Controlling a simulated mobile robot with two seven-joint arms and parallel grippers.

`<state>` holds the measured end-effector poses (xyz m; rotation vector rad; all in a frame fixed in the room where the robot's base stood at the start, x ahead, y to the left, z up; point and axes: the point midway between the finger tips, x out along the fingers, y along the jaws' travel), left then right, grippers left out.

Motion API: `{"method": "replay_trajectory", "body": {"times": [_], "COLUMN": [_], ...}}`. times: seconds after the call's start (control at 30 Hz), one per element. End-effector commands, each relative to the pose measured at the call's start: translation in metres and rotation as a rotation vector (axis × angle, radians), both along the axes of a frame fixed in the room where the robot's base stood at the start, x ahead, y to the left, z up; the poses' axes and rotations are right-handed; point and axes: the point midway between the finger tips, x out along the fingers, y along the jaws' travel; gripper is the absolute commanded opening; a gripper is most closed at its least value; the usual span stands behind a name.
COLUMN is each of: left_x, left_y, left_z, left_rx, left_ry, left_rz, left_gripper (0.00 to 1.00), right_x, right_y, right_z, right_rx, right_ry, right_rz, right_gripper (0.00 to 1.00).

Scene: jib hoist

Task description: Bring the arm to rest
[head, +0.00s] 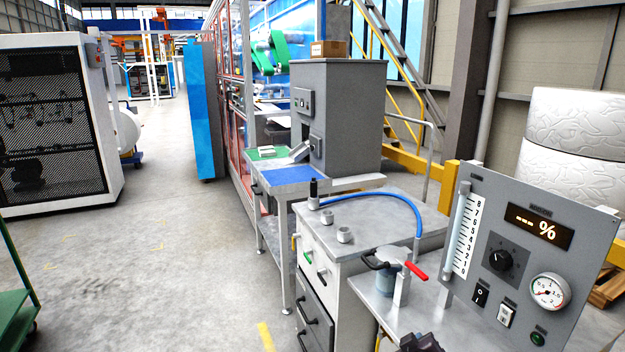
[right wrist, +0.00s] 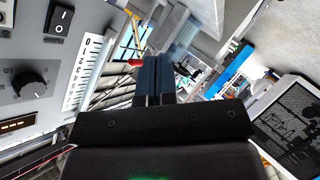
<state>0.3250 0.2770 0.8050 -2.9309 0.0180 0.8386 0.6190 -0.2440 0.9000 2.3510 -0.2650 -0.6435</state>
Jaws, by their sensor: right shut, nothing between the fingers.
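My right gripper (head: 422,342) shows as a dark shape at the bottom edge of the head view, in front of the grey bench with the red-handled fitting. Most of my right arm is out of the picture. In the right wrist view the two dark fingers (right wrist: 152,78) lie together, with nothing between them. No held object shows. My left gripper is in neither view.
A grey control panel (head: 483,245) with a dial, gauge and display stands close on the right. The bench's red handle (head: 415,270) is near my gripper. A drawer cabinet (head: 385,222) with a blue hose stands behind. Open floor (head: 150,265) lies left.

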Motion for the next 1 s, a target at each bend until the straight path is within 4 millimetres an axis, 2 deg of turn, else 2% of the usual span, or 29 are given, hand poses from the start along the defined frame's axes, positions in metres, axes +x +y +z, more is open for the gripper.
{"method": "replay_trajectory", "body": {"times": [0.17,0.4,0.53,0.7,0.83,1.0], "left_x": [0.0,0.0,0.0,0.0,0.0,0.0], "left_y": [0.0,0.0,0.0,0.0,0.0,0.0], "left_z": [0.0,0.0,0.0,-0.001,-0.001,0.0], "left_rx": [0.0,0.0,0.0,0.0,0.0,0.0], "left_ry": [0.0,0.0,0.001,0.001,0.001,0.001], "left_rz": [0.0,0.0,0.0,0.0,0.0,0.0], "left_gripper": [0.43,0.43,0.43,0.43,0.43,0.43], "right_x": [-0.047,-0.135,-0.188,-0.25,-0.281,-0.294], "right_y": [0.004,-0.001,-0.009,-0.023,-0.03,-0.033], "right_z": [-0.01,-0.023,-0.039,-0.07,-0.088,-0.096], "right_rx": [0.257,0.55,0.637,0.645,0.638,0.637], "right_ry": [-0.099,-0.17,-0.139,-0.044,0.013,0.036], "right_rz": [0.109,0.162,0.141,0.09,0.059,0.043], "right_gripper": [0.0,0.0,0.0,0.0,0.0,0.0]}}
